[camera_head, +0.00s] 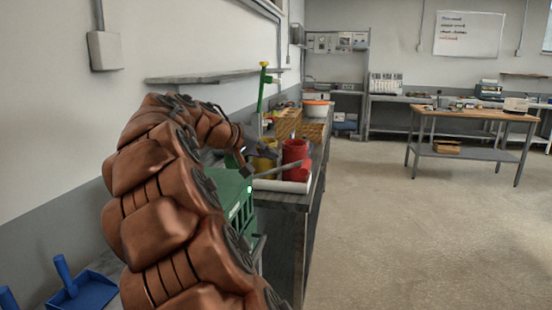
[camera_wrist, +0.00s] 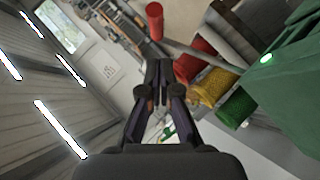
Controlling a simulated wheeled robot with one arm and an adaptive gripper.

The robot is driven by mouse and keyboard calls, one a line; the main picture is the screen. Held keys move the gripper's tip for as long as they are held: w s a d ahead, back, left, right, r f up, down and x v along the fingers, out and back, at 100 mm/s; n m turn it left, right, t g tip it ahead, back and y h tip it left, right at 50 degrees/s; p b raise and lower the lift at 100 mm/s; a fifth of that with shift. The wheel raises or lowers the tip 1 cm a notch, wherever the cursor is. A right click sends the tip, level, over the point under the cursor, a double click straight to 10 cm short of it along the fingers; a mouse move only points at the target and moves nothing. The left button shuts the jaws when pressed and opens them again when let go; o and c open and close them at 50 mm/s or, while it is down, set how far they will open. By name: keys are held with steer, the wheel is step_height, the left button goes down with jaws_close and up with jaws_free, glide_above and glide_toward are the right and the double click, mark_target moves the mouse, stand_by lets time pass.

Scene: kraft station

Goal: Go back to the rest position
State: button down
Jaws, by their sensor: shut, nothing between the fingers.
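My arm rises in copper-coloured links across the left of the head view and bends over toward the counter. My gripper (camera_wrist: 158,72) shows in the wrist view with its dark fingers together and nothing between them. In the head view my gripper is mostly hidden behind my arm, near the green machine. The wrist view is strongly tilted, with the ceiling lights on the left and the containers on the right. No separate object is held.
A green machine (camera_head: 236,200) stands beside my arm on the counter, with a red container (camera_head: 295,152) and a yellow container (camera_head: 265,156) behind it. A blue dustpan (camera_head: 82,291) lies at lower left. Open floor (camera_head: 420,230) spreads to the right, before a wooden table (camera_head: 470,115).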

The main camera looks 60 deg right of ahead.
steer(key=shift+w+a+r, duration=0.1)
steer(key=shift+a, duration=0.1)
steer(key=s+a+f+n+y+p, duration=0.3)
steer(key=s+a+f, duration=0.3)
steer(key=a, duration=0.8)
steer(key=s+a+f+n+t+y+p, duration=0.1)
steer(key=s+a+f+y, duration=0.4)
steer(key=a, duration=1)
steer(key=s+a+f+n+y+p, duration=0.4)
steer(key=s+a+f, duration=0.4)
steer(key=a, duration=0.6)
steer(key=shift+s+a+f+n+p, duration=0.25)
steer(key=shift+s+n+p, duration=0.1)
steer(key=shift+s+n, duration=0.45)
